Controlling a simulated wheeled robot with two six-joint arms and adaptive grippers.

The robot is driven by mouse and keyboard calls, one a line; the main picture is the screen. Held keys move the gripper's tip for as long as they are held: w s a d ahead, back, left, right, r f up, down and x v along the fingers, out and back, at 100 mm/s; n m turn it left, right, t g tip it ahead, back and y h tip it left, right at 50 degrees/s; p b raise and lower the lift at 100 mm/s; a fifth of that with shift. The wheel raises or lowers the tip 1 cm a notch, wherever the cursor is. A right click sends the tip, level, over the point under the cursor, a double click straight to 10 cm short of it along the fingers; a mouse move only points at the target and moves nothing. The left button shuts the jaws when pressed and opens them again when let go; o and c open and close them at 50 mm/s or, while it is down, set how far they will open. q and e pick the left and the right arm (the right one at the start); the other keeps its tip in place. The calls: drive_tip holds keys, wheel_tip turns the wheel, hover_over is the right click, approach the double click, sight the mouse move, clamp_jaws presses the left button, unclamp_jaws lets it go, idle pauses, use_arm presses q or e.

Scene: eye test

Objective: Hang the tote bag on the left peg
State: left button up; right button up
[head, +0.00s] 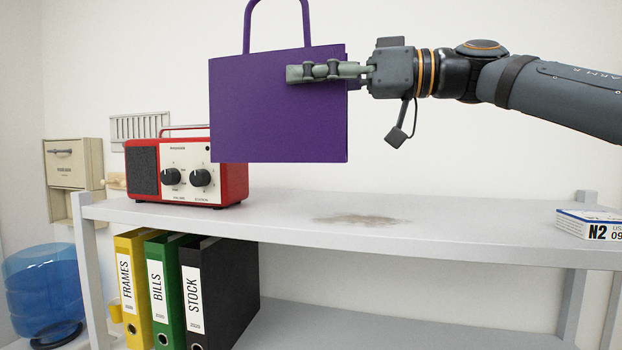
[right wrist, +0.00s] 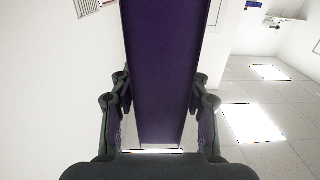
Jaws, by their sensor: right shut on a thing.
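The purple tote bag (head: 270,115) is upright in the air above the shelf, its handle loop (head: 277,8) pointing up and cut by the top edge of the head view. My right gripper (head: 292,73) is shut on its upper right side, one finger across the front face. In the right wrist view the bag (right wrist: 162,60) runs between both fingers. A pale wooden knob (head: 115,181) shows left of the radio, partly hidden by it; I cannot tell whether it is a peg. No other peg is clear. My left gripper is not in view.
A red radio (head: 236,180) stands on the grey shelf unit (head: 450,228), behind the bag's lower edge. Binders (head: 192,290) stand below. A small box (head: 590,224) lies at the right end. A beige wall box (head: 75,172) and blue bottle (head: 43,288) are at left.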

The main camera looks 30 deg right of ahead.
drive_tip(key=w+d+f+p, duration=0.1)
drive_tip(key=w+d+f, duration=0.6)
drive_tip(key=f, duration=0.3)
drive_tip(key=shift+f, duration=0.2)
drive_tip(key=o, duration=1.1)
drive_tip(key=shift+c, duration=0.2)
drive_tip(key=shift+o, duration=1.3)
drive_tip(key=shift+a, duration=0.15)
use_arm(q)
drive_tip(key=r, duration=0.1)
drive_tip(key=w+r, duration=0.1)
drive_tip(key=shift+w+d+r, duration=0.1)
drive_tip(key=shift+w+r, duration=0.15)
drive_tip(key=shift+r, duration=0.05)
